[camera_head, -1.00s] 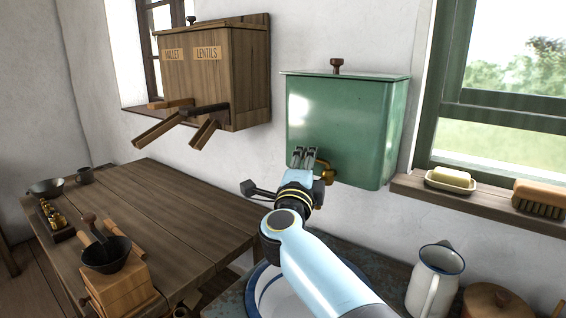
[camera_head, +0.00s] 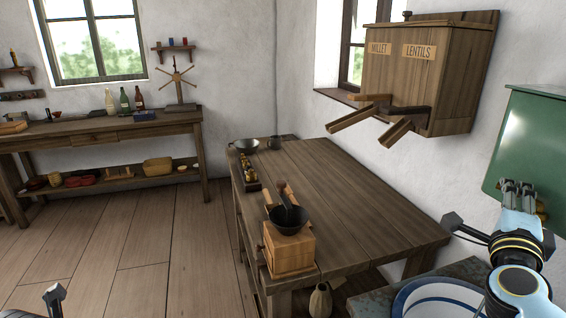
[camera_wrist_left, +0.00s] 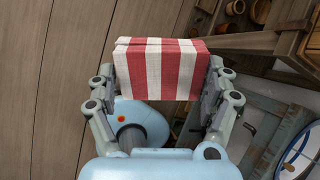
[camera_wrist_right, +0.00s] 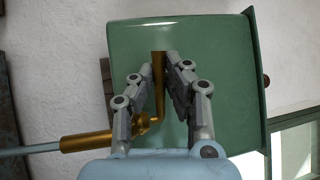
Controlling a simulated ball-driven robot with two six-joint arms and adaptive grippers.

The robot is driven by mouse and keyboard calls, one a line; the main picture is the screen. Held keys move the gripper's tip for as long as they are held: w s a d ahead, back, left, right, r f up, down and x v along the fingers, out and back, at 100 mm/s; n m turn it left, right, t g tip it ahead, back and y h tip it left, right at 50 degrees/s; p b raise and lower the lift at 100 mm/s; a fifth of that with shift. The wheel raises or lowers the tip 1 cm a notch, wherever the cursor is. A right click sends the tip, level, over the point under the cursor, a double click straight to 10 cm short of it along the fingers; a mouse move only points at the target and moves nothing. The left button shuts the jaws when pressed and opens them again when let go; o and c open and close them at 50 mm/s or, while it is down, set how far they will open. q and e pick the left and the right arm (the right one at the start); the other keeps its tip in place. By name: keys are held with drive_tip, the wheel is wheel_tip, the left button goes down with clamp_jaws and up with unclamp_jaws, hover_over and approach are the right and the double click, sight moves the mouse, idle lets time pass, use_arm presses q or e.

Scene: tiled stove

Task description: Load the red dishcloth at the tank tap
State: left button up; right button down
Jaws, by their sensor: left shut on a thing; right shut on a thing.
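The red dishcloth (camera_wrist_left: 145,68), striped red and white, is folded between the jaws of my left gripper (camera_wrist_left: 161,75) in the left wrist view. That gripper is shut on it, above the plank floor. The green tank (camera_head: 522,140) hangs on the wall at the right edge of the head view. My right gripper (camera_head: 518,190) is in front of it. In the right wrist view my right gripper (camera_wrist_right: 168,58) is shut on the upright brass handle of the tank tap (camera_wrist_right: 88,142). The dishcloth is not visible in the head view.
A blue-rimmed basin (camera_head: 408,297) stands below the tank. A wooden table (camera_head: 350,200) holds a grinder (camera_head: 290,250) at its near corner. A millet and lentils box (camera_head: 420,80) hangs above it. A workbench (camera_head: 110,130) lines the back wall. The floor at left is free.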

drive_tip(key=shift+f, duration=0.2)
drive_tip(key=c, duration=1.4)
unclamp_jaws()
drive_tip(key=shift+r, duration=0.1)
drive_tip(key=shift+o, duration=0.2)
drive_tip(key=v, duration=1.2)
